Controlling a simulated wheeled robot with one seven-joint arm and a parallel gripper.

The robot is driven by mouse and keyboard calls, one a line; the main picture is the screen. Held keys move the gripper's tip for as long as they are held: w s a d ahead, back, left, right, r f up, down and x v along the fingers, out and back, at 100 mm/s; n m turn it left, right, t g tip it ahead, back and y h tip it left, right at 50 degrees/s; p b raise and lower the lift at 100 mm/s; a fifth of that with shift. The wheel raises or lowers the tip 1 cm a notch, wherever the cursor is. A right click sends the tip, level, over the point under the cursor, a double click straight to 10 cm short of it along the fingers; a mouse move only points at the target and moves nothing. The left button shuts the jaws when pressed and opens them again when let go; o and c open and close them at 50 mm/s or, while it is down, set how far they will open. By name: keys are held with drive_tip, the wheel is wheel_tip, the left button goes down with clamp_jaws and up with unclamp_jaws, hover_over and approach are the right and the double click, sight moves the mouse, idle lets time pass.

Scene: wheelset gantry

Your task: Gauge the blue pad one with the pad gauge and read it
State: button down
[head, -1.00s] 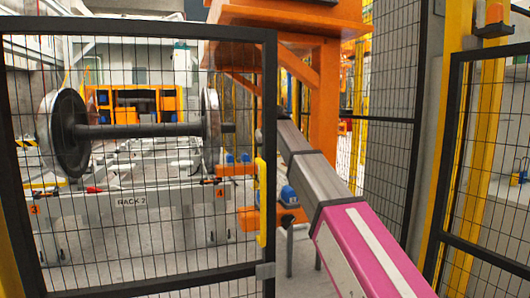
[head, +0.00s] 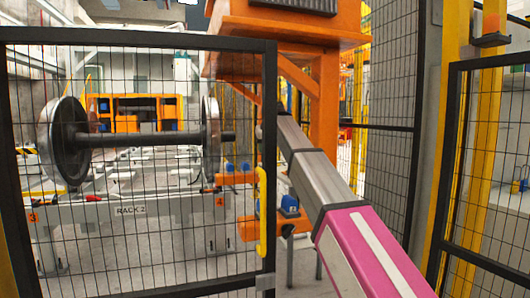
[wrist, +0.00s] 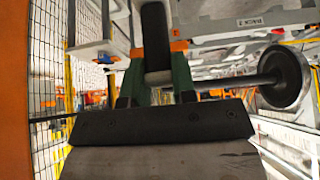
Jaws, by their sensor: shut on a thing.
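My gripper (wrist: 156,74) is shut on a dark, block-like thing (wrist: 155,30), which sticks out between its green fingers in the wrist view. It looks like the pad gauge, but no reading shows. In the head view my arm reaches away to the left and ends behind the gate frame, so the gripper is hidden there. A blue pad-like piece (head: 289,204) sits on an orange bracket right of the gate's edge. Smaller blue pieces (head: 230,167) show through the mesh. I cannot tell which is pad one. No blue pad is clear in the wrist view.
A black mesh gate (head: 150,41) with a yellow handle (head: 262,212) stands close on the left. Behind it a wheelset (head: 150,140) rests over RACK 2 (head: 130,211). An orange post (head: 324,100) rises beside my arm. Another mesh panel (head: 483,258) is at right.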

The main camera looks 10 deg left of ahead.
drive_tip(key=shift+r, duration=1.9)
